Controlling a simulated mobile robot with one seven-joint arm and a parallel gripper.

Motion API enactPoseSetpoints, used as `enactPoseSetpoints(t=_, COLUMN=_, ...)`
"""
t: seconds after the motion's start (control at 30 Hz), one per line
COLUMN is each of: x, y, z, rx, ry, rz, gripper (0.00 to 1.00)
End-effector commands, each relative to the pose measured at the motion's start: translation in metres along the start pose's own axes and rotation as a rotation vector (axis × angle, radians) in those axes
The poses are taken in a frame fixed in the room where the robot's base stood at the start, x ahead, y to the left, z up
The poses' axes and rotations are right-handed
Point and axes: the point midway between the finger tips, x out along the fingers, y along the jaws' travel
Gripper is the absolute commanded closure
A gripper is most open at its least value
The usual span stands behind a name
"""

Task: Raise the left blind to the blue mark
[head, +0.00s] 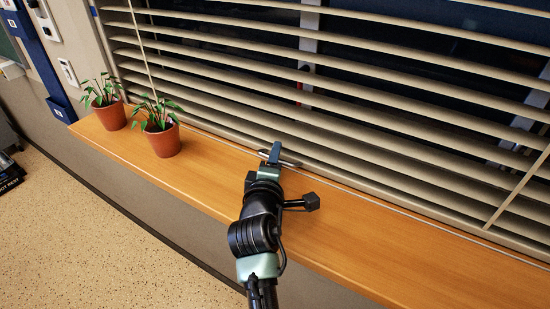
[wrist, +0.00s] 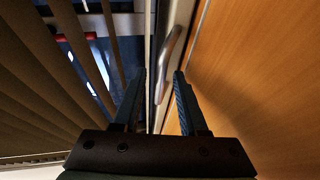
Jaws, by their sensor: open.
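The blind (head: 350,100) has beige horizontal slats and hangs low over the wooden sill; its slats also show at the left of the wrist view (wrist: 35,70). A metal handle (wrist: 172,55) is along the blind's bottom edge, close to the sill. My gripper (head: 273,155) is at the sill against the blind's lower edge. In the wrist view my gripper (wrist: 160,75) has its fingers apart, with the handle just ahead of and between the fingertips. Contact cannot be told. I cannot make out a blue mark on the blind or window frame.
Two potted plants (head: 162,138) (head: 108,113) stand on the sill (head: 370,240) to the left of my gripper. A blue strip (head: 42,60) is on the wall at the left. The sill to the right of my gripper is clear.

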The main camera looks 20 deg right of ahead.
Motion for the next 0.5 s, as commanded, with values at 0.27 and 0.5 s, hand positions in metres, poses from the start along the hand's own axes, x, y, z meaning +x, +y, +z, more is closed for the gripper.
enactPoseSetpoints(t=0.27, x=0.0002, y=-0.0002, z=0.0003, rx=0.001, ry=0.000, rz=0.000, gripper=0.67)
enactPoseSetpoints(t=0.5, x=0.0000, y=-0.0002, z=0.0003, rx=0.000, ry=0.000, rz=-0.001, gripper=1.00)
